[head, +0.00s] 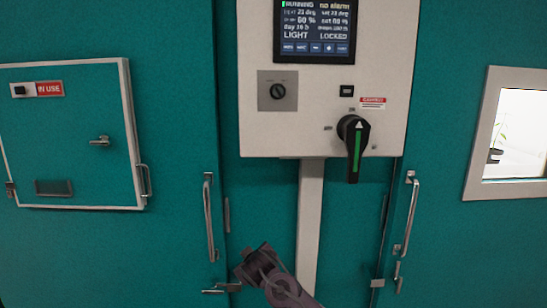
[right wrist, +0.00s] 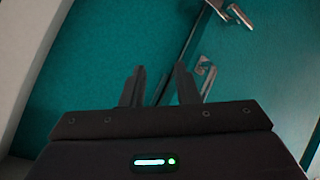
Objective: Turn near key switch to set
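A key switch (head: 278,91), a dark round knob on a square grey plate, sits on the left of the pale control panel in the head view, below the display. Its slot looks tilted, but the set markings are too small to read. My right gripper (head: 250,262) is low in front of the teal doors, well below the panel and apart from the switch. In the right wrist view my right gripper (right wrist: 159,75) has its two fingers apart with nothing between them. The switch does not show there. My left gripper is in neither view.
A black rotary handle (head: 354,145) with a green stripe sticks out right of the switch. The display (head: 314,30) is above. Door handles (head: 208,218) (head: 407,215) stand out on both sides. A small hatch (head: 75,135) is at left, a window (head: 515,130) at right.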

